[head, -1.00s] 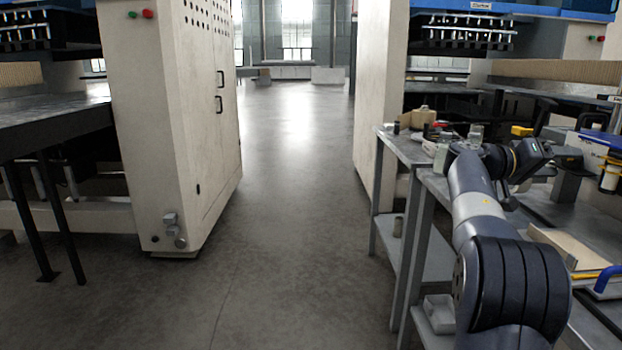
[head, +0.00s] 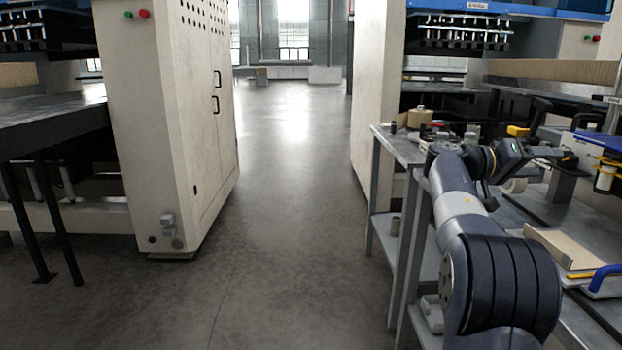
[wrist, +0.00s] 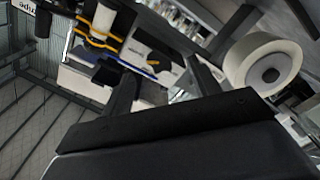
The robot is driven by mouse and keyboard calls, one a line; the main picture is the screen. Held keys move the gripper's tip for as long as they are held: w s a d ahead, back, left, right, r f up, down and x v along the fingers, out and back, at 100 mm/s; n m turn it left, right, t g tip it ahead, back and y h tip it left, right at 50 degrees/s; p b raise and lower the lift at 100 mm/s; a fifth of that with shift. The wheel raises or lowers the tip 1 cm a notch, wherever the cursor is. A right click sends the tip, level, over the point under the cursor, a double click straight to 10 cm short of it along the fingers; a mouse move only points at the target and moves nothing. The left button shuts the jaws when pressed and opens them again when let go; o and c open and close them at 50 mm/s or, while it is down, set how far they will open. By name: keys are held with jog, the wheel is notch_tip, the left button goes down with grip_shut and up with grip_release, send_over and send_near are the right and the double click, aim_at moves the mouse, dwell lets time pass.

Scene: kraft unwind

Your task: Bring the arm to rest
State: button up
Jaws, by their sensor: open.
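My arm reaches up over the workbench at the right of the head view and bends to the right at its wrist. My gripper (head: 566,156) is at the end of it, small and partly lost against dark parts of the bench. It is open, and I see nothing held in it. In the wrist view a dark block fills the lower part, and a white roll (wrist: 265,65) with a dark core shows at the right, apart from it.
The workbench holds a tan roll (head: 420,117), a yellow item (head: 518,131), a cardboard piece (head: 560,247) and a blue-handled tool (head: 604,277). A tall cream machine cabinet (head: 165,120) stands at left. The grey floor aisle (head: 290,180) between the machines is clear.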

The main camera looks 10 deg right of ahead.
aim_at(565, 158)
jog(key=a, duration=0.6)
jog(key=d, duration=1)
jog(key=shift+s+d+f+b, duration=0.1)
jog(key=shift+s+d+b, duration=0.2)
jog(key=shift+b, duration=0.05)
jog(key=shift+r+n+p, duration=0.4)
jog(key=shift+p, duration=0.3)
jog(key=shift+n+p, duration=0.5)
jog(key=shift+n, duration=0.1)
jog(key=n+p, duration=0.4)
jog(key=n, duration=0.1)
jog(key=shift+r, duration=0.15)
jog(key=n+p, duration=0.4)
jog(key=shift+r+n+p, duration=0.1)
jog(key=shift+n+p, duration=0.2)
jog(key=n+p, duration=1.1)
jog(key=p, duration=0.2)
jog(key=shift+w+n, duration=0.15)
jog(key=shift+n, duration=0.15)
jog(key=shift+a, duration=0.1)
